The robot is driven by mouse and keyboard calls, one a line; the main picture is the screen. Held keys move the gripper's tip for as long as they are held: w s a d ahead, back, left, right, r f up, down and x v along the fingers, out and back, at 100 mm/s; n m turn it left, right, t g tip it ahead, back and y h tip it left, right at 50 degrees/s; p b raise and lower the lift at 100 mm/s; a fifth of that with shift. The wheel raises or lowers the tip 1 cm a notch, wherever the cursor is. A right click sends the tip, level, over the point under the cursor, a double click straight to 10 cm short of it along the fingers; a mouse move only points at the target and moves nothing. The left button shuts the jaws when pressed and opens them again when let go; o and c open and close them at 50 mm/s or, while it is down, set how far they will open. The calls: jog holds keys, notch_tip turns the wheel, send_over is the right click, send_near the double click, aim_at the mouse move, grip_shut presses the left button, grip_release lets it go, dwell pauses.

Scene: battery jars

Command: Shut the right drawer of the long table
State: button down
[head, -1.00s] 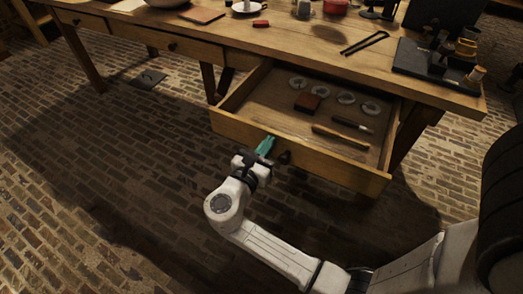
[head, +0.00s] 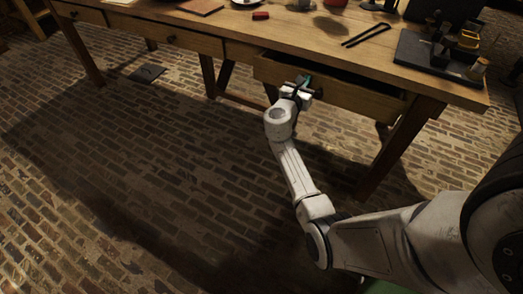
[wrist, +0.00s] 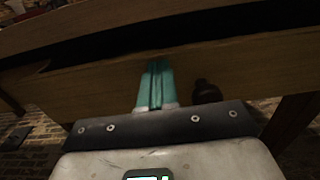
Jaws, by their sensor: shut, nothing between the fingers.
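The long table (head: 215,27) crosses the top of the head view. The dark round knob (wrist: 206,91) is just right of the fingers. The drawer's contents are hidden.
Two more drawers (head: 195,40) to the left look shut. A black stand with brass parts (head: 440,55), dark tongs (head: 366,35) and a red block (head: 261,16) lie on the tabletop. The brick floor (head: 150,190) before the table is clear.

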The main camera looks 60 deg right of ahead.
aim_at(312, 72)
jog(key=d+b, duration=0.2)
jog(key=d, duration=0.4)
jog(key=shift+w, duration=0.1)
jog(key=shift+r, duration=0.1)
jog(key=shift+w+r, duration=0.1)
